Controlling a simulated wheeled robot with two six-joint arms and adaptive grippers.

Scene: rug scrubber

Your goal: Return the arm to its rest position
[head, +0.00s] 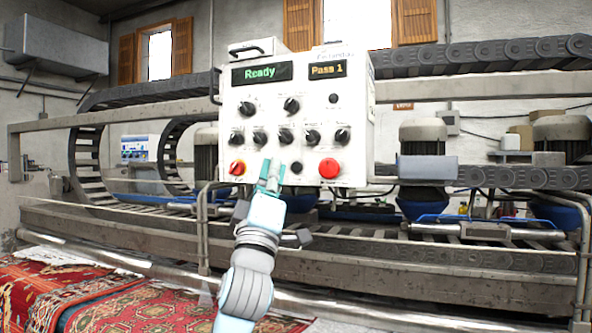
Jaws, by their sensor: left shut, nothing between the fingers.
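My left arm reaches up from the bottom middle of the head view. Its left gripper (271,174) is shut and empty, with the fingertips pointing up in front of the lower edge of a white control panel (350,110). The fingertips overlap the panel in the picture, between a red-and-yellow switch (237,168) and a red button (329,168). I cannot tell whether they touch it. The panel's displays read "Ready" (262,73) and "Pass 1" (327,69). My right gripper is not in view.
A long rug-scrubbing machine (130,230) with metal rails and cable chains stands behind and around the panel. Patterned red rugs (130,305) lie at the lower left. A metal roller bar (350,309) runs across the front.

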